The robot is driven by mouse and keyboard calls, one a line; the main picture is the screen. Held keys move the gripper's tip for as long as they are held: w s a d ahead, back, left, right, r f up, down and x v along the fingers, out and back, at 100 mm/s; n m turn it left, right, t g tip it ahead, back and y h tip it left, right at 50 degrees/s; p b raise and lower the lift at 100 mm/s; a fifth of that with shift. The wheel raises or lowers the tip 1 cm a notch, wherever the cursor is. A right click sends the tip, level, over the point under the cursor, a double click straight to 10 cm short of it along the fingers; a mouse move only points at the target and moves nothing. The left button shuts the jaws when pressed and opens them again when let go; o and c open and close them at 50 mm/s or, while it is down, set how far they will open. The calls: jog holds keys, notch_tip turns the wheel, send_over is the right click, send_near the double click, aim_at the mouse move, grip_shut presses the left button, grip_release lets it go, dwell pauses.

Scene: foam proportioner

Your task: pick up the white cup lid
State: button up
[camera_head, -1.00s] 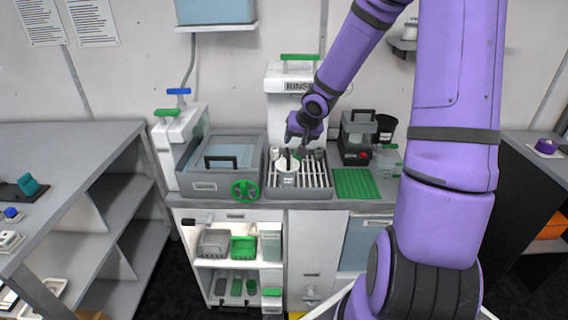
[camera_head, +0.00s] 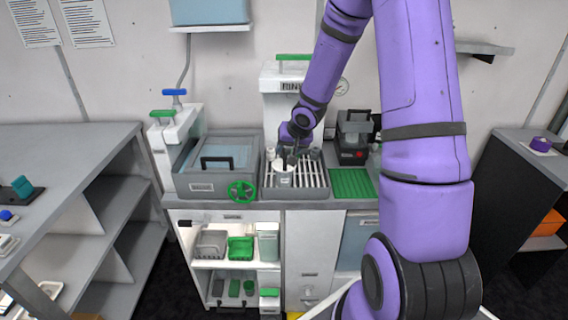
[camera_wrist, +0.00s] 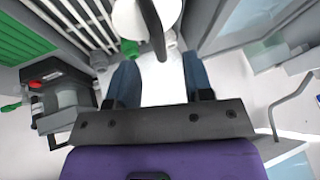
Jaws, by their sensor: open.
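A white cup (camera_head: 284,179) with a round white top stands on the slatted grey drain rack at the middle of the counter. In the wrist view, a white round lid-like top (camera_wrist: 128,18) with a dark upright handle shows at the top edge, partly cut off. My gripper (camera_head: 291,154) is just above and close behind the cup in the head view. In the wrist view my gripper (camera_wrist: 160,75) has its two fingers spread, with nothing between them. The white top lies beyond the fingertips. Contact with the lid cannot be made out.
The drain rack (camera_head: 312,178) has a grey basin (camera_head: 190,180) on its left and a green ribbed mat (camera_head: 352,184) on its right. A dark grey machine (camera_head: 353,150) stands behind the mat. The white rinse unit (camera_head: 276,100) rises behind the rack. Shelves lie below.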

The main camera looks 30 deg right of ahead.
aim_at(284, 152)
jog(key=shift+x, duration=2.55)
grip_shut()
